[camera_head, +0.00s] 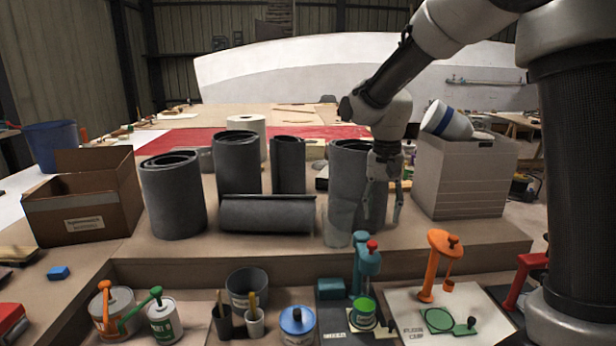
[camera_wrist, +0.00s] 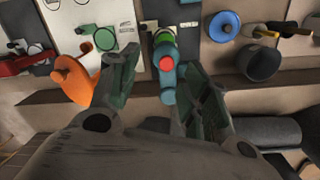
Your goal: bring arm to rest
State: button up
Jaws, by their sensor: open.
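My gripper (camera_head: 383,208) hangs from my arm and points down, in front of a grey roll standing at the centre right of the bench. In the wrist view my gripper (camera_wrist: 150,85) has its two fingers spread apart with nothing held between them. Beyond the fingertips in the wrist view is a teal pump stand (camera_wrist: 166,70) with a red knob; it also shows below my gripper in the head view (camera_head: 367,262). A green-topped can (camera_head: 364,311) sits at its foot. I cannot tell the exact gap between gripper and stand.
An orange stand (camera_head: 437,265) is right of the teal one. A grey crate (camera_head: 462,178) with a white and blue container (camera_head: 446,121) is to the right. Several grey rolls (camera_head: 173,195), one lying down (camera_head: 267,214), and a cardboard box (camera_head: 85,200) fill the left. Cans stand along the front.

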jog(key=s+d+r+n+t, duration=0.1)
jog(key=s+d+r, duration=0.2)
jog(key=s, duration=0.5)
jog(key=s+d+r+n+t, duration=0.2)
jog(key=s+d+r, duration=0.1)
jog(key=s+d, duration=0.3)
jog(key=s+d+r+n+t, duration=0.1)
jog(key=s+d, duration=0.4)
jog(key=s, duration=0.5)
jog(key=shift+r+n+t, duration=0.3)
jog(key=shift+r+t, duration=0.2)
jog(key=shift+r, duration=0.45)
jog(key=shift+s, duration=0.1)
